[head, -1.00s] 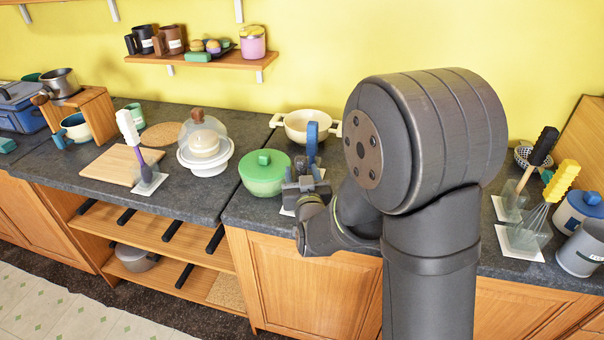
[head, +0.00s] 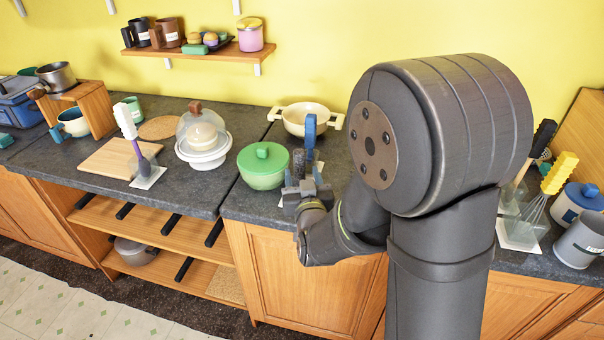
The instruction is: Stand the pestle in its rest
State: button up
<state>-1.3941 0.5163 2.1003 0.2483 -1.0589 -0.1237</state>
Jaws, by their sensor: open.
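A blue-handled upright tool (head: 310,130), which I take to be the pestle, stands on the counter right of the green lidded pot. Its lower part is mostly hidden behind my gripper, so I cannot tell how it sits in its rest. A little of a white card (head: 284,205) shows under that spot. My gripper (head: 304,178) is open at the near side of the tool, low over the counter's front. I cannot tell whether its fingers touch the tool.
The green pot (head: 263,166) stands close left of my gripper, and a cream two-handled pan (head: 304,117) is behind. A glass-domed stand (head: 203,140) is farther left. A whisk (head: 545,200) and other tools stand at right.

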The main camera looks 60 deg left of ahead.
jog(key=shift+v, duration=1.95)
jog(key=v, duration=1.2)
jog(key=shift+a, duration=0.1)
send_near(300, 164)
jog(key=shift+f+x, duration=0.2)
jog(key=shift+x, duration=1)
jog(key=shift+x, duration=3.65)
jog(key=shift+r, duration=0.1)
